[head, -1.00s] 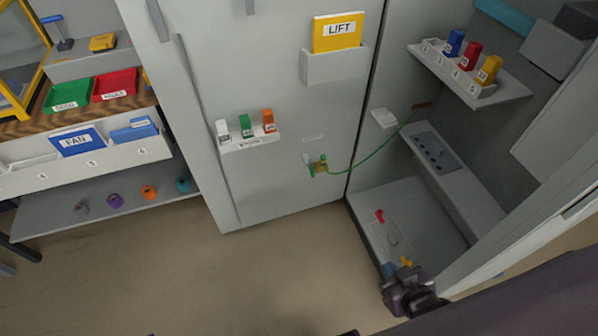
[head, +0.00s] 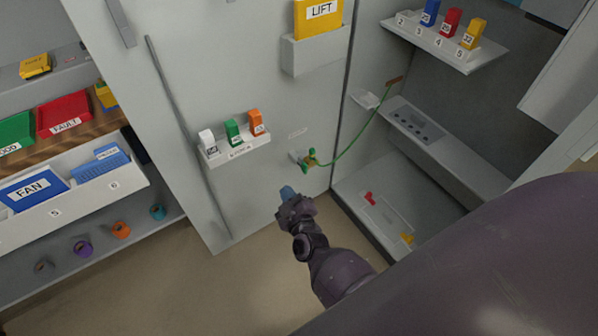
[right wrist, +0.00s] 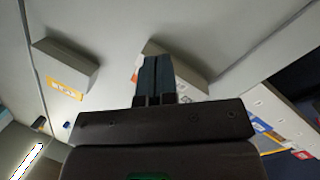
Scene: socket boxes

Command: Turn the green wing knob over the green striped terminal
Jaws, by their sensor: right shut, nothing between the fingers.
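The green wing knob (head: 311,159) sits on a small yellowish terminal on the grey cabinet door, with a green wire (head: 352,148) running from it up to the right into the cabinet. The knob is too small to show stripes on the terminal clearly. My right gripper (head: 287,192) is below and slightly left of the knob in the head view, apart from it, pointing up toward the door. Its blue-grey fingers (right wrist: 155,78) are together and empty in the right wrist view. I do not make out the knob in that view. My left gripper is not in view.
A small door shelf (head: 240,150) holds white, green and orange blocks above left of the knob. A holder (head: 316,52) with a yellow LIFT card is higher up. The open cabinet floor (head: 380,185) is at right. Shelves with bins stand at left.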

